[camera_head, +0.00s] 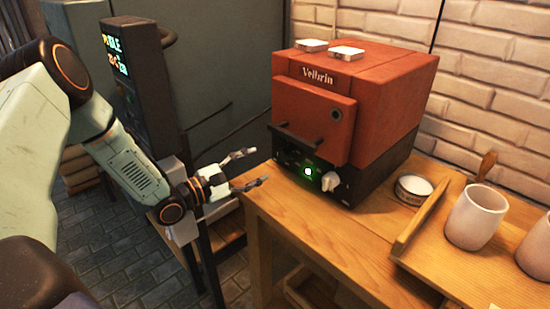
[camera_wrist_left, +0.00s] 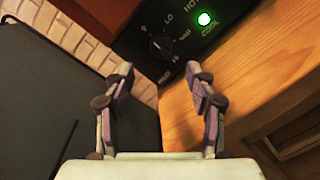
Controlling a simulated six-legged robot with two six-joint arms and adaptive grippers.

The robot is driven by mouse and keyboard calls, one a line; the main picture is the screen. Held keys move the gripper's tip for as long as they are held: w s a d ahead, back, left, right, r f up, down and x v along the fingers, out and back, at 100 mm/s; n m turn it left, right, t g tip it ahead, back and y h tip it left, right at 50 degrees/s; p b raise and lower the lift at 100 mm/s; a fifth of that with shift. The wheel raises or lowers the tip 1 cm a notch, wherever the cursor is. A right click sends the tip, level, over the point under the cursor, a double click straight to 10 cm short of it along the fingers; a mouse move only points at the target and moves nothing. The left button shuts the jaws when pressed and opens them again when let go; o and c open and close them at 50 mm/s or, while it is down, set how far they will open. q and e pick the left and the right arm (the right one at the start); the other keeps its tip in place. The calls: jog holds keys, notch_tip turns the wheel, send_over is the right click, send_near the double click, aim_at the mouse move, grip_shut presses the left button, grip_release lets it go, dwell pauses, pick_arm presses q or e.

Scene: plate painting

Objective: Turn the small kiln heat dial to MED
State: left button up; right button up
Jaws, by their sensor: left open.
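The small red kiln (camera_head: 390,85) stands on the wooden table, with a black control panel along its lower front. The dark round heat dial (camera_wrist_left: 161,47) shows in the left wrist view, ringed by small white marks, with 0 and LO legible. The other marks are too small to read, and I cannot tell its setting surely. A green light (camera_wrist_left: 205,18) glows right of the dial, beside HOT and COOL lettering. My left gripper (camera_head: 258,166) is open and empty, in front of the panel and apart from it. In the left wrist view the dial appears beyond its fingertips (camera_wrist_left: 158,72).
A pale knob (camera_head: 329,182) sits right of the green light. A small round tin (camera_head: 413,188), a wooden tray (camera_head: 424,221) and white cups (camera_head: 477,217) stand to the right. A dark display post (camera_head: 140,85) stands behind my left arm. The table's front left is clear.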

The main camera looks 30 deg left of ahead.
aim_at(278, 157)
pick_arm(q)
jog(key=b+x, duration=0.1)
jog(key=x, duration=0.4)
jog(key=shift+w+d+f, duration=0.15)
jog(key=shift+f, duration=0.05)
jog(key=shift+w, duration=0.45)
jog(key=shift+d+r, duration=0.25)
jog(key=shift+d, duration=0.15)
jog(key=shift+w+f, duration=0.1)
jog(key=shift+w, duration=0.15)
jog(key=shift+a+f, duration=0.1)
jog(key=shift+a, duration=0.1)
jog(key=shift+c, duration=1.3)
jog(key=shift+s+d+r, duration=0.15)
jog(key=shift+d+r, duration=0.05)
jog(key=c, duration=0.5)
jog(key=shift+a, duration=0.1)
jog(key=c, duration=0.4)
